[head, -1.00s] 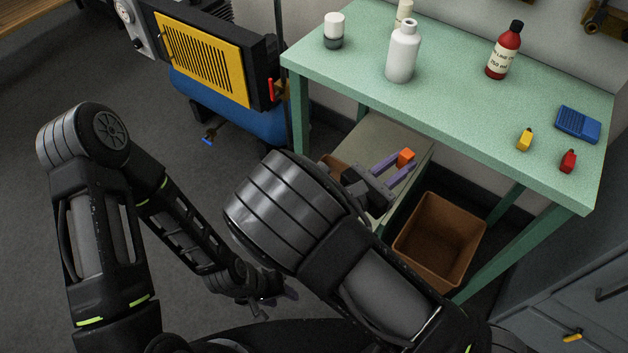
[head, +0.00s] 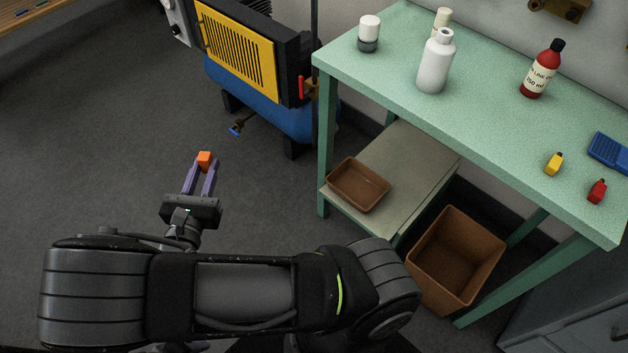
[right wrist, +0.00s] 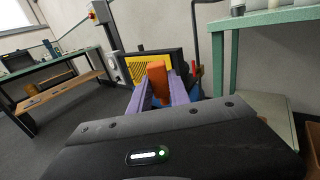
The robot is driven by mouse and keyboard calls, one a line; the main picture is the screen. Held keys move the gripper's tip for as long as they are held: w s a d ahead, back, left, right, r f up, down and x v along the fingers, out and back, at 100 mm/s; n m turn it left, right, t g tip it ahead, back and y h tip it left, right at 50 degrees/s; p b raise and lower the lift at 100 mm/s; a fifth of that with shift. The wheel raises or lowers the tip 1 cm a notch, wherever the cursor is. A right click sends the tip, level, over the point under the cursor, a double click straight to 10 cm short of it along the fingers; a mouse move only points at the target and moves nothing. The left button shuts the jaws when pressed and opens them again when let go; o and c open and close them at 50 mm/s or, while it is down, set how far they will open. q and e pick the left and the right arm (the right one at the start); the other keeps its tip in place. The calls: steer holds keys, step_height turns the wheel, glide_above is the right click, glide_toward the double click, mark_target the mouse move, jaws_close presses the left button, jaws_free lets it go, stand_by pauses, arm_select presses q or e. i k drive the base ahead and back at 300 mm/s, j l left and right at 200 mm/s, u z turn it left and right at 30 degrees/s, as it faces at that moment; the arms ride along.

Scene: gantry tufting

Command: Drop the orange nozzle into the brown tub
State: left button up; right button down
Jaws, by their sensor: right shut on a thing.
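My right gripper (head: 203,176) is shut on the orange nozzle (head: 204,160), held at the tips of its purple fingers over the open grey floor, left of the green table. In the right wrist view the orange nozzle (right wrist: 156,78) stands between the purple fingers. Two brown containers show in the head view. A small shallow brown tub (head: 342,192) sits on the table's lower shelf, and a larger, deeper brown bin (head: 432,284) stands on the floor to its right. Both look empty, and both are right of the gripper. Only a sliver of my left gripper shows at the bottom edge.
The green table (head: 490,128) bears a white bottle (head: 434,66), a red bottle (head: 540,72), a small jar (head: 369,36) and small coloured items. Its leg (head: 325,150) stands between the gripper and the shelf (head: 402,165). A blue-and-yellow machine (head: 240,50) stands behind; floor on the left is clear.

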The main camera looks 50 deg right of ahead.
mark_target(361, 190)
steer(key=k+l, duration=0.95)
steer(key=l+u, duration=0.05)
steer(key=l, duration=0.1)
